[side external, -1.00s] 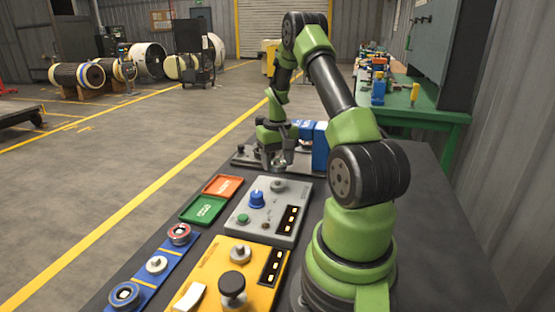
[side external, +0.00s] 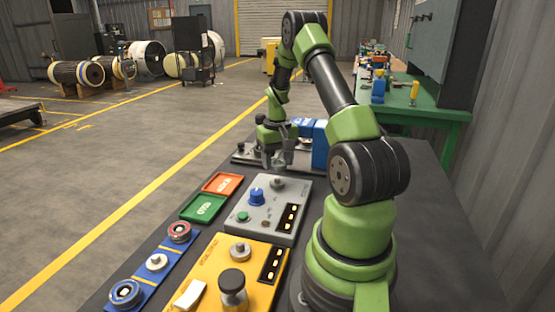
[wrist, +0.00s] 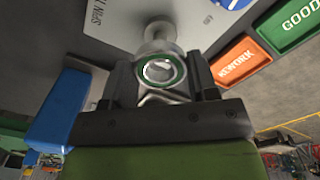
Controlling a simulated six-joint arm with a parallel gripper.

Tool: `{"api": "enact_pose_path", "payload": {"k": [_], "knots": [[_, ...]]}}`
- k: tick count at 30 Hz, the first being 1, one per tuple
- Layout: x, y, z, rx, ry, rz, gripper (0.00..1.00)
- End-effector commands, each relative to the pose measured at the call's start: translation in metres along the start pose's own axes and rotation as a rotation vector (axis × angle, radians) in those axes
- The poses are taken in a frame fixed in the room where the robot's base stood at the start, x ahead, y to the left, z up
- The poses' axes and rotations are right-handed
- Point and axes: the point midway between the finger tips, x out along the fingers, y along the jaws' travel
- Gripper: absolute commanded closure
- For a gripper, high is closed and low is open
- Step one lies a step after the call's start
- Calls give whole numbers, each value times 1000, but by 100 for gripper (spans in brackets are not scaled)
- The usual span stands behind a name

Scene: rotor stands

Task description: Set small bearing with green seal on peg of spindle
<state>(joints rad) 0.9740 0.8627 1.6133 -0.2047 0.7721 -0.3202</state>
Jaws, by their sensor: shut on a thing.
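The small bearing with the green seal (wrist: 160,70) sits between the two fingers of my gripper (wrist: 158,82) in the wrist view. My gripper is shut on it, with its green ring facing the camera. A round metal peg (wrist: 158,32) on the grey panel shows just beyond the bearing, partly hidden by it. I cannot tell the gap between them. In the side view my gripper (side external: 278,160) is low over the far edge of the grey panel, close to its metal peg (side external: 278,183). The bearing cannot be made out there.
The grey panel (side external: 262,225) carries a blue knob (side external: 257,197) and green button. Orange (side external: 222,184) and green (side external: 203,207) trays lie left of it. A blue box (side external: 320,146) stands right of my gripper. A yellow panel (side external: 215,265) and blue rack (side external: 152,275) are nearer.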

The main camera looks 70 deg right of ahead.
Motion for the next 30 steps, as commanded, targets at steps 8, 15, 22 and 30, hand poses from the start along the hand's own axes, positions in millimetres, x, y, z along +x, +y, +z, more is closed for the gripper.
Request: {"api": "enact_pose_path", "payload": {"k": [8, 15, 22, 30], "knots": [[7, 0, 0, 0, -1, 0, 73], [14, 0, 0, 0, 0, 0, 73], [15, 0, 0, 0, 1, 0, 73], [16, 0, 0, 0, 0, 0, 73]]}}
